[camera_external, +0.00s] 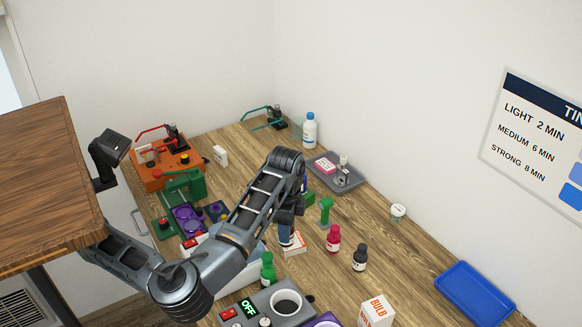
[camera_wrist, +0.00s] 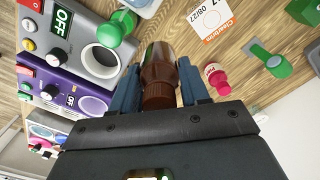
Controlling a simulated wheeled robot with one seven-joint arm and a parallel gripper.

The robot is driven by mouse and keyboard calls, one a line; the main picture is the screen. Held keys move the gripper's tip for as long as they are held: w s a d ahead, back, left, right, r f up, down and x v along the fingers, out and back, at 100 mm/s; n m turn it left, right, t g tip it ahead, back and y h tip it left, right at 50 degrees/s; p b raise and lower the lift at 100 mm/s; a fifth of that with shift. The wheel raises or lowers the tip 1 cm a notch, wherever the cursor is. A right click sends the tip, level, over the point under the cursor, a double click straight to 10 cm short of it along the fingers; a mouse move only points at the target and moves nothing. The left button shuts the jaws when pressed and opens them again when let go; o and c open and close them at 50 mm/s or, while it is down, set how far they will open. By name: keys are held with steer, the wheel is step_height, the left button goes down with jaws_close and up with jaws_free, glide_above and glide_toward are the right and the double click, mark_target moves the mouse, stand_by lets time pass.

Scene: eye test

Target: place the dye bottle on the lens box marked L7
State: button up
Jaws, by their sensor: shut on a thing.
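My gripper (camera_external: 286,236) is shut on a brown bottle (camera_wrist: 158,72) with a ribbed brown cap; in the wrist view it stands between the two blue fingers. In the external view the held bottle is mostly hidden by the arm. I can read no L7 mark on any box.
A grey machine (camera_external: 254,312) with an OFF display and round well stands at the front. A green stand (camera_external: 325,211), BULB box (camera_external: 377,312), blue tray (camera_external: 440,282) and grey tray (camera_external: 352,182) are on the table. The wood between black bottle and blue tray is clear.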

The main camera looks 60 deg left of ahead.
steer(key=shift+w+a+f, duration=1.1)
steer(key=shift+a+f, duration=0.2)
steer(key=shift+f, duration=0.4)
steer(key=shift+w+a+f, duration=1.15)
steer(key=shift+a+f, duration=0.15)
steer(key=shift+f, duration=0.35)
steer(key=shift+w+a+f, duration=1.1)
steer(key=shift+a+f, duration=0.2)
steer(key=shift+f, duration=0.4)
steer(key=shift+f, duration=0.15)
steer(key=o, duration=1.2)
step_height(320, 180, up, 12)
steer(key=shift+r+p, duration=0.15)
steer(key=shift+p, duration=0.15)
